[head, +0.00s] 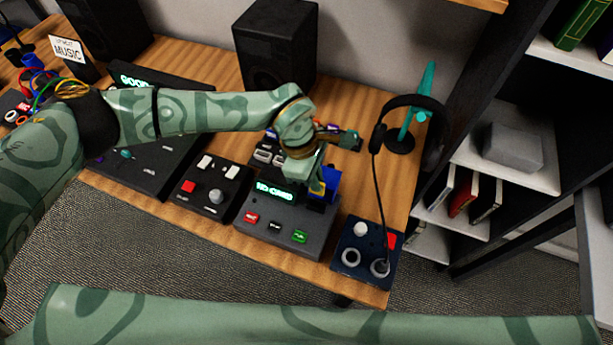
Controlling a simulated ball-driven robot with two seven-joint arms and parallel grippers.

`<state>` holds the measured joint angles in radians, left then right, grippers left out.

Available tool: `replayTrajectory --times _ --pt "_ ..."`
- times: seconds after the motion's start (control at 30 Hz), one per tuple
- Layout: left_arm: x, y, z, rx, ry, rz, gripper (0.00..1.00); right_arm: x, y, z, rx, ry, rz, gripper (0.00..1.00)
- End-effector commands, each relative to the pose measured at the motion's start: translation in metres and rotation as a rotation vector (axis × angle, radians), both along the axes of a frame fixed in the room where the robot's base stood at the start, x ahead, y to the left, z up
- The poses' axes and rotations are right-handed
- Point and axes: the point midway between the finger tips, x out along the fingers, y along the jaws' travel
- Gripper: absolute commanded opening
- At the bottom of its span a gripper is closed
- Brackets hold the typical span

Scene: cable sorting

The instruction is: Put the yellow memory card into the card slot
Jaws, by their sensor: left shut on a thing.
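A grey card device (283,222) sits near the front edge of the desk, with a lit green display (274,193) that reads "NO CARD". My left gripper (312,180) is over the right rear part of this device, pointing down. It is shut on a small yellow piece, the yellow memory card (317,187), of which only a little shows. A blue block (332,184) stands right beside the fingertips. The card slot itself is hidden by the gripper, and I cannot tell whether the card touches it. My right gripper is out of view.
A button box (213,190) stands left of the device, a dark blue panel with sockets (366,252) to its right. A headphone stand (416,110), a black speaker (276,45) and small parts (268,155) stand behind. Shelves (505,150) are at right.

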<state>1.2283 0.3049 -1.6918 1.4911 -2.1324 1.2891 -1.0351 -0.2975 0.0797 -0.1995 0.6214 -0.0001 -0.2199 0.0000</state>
Motion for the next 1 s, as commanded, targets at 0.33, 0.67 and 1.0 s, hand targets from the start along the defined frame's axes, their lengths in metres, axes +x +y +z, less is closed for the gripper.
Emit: replayTrajectory --times 0.33,0.67,1.0 --pt "0.000 -0.001 -0.022 0.000 0.003 -0.013 0.00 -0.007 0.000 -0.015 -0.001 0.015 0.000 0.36" --pt "0.000 -0.001 -0.047 -0.001 0.001 -0.014 0.00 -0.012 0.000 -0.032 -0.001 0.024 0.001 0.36" --pt "0.000 -0.001 -0.046 -0.001 0.000 -0.013 0.00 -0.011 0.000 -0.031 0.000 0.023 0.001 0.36"
